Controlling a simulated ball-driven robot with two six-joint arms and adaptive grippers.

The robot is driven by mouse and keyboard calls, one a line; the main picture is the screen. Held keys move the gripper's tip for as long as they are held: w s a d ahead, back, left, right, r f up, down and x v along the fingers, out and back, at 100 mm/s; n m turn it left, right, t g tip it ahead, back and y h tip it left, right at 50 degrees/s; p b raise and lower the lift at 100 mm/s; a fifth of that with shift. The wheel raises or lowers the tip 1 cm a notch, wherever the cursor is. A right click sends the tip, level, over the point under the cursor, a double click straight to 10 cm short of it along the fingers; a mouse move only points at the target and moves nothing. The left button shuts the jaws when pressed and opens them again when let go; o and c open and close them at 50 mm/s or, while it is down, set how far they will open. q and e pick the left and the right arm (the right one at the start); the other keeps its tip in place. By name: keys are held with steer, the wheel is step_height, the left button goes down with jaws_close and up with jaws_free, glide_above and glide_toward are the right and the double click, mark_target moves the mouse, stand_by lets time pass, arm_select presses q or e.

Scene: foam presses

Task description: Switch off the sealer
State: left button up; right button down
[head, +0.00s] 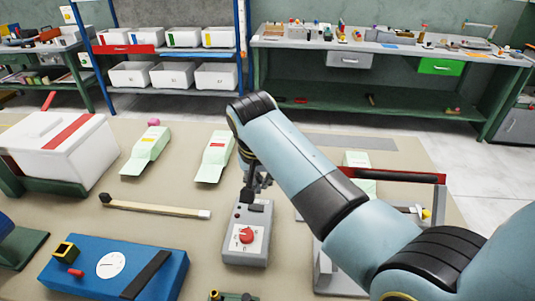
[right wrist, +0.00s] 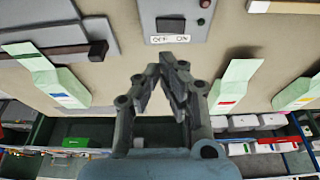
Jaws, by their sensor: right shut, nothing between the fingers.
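A grey control box (head: 245,250) with a red dial knob (head: 247,235) stands on the table in the head view. In the right wrist view, the box (right wrist: 195,8) shows a dark rocker switch (right wrist: 170,25) above a white OFF/ON label (right wrist: 170,39). I cannot tell which way the rocker is set. A grey frame with a dark red bar (head: 402,173), perhaps the sealer, is partly hidden behind my right arm. My right gripper (right wrist: 172,62) is shut and empty, just beyond the label edge of the box, apart from the switch in the wrist view. My left gripper is not in view.
Pale green packs (head: 146,151) lie behind the box. A wooden stick (head: 155,207) lies to its left, with a blue gauge unit (head: 165,275) in front. A white case (head: 60,140) stands far left. Shelves and a bench stand behind. Bare table surrounds the box's left side.

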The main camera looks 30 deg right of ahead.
steer(key=s+r, duration=0.3)
steer(key=r, duration=0.4)
steer(key=shift+r+b, duration=0.35)
steer(key=shift+b, duration=0.1)
steer(key=shift+s, duration=0.15)
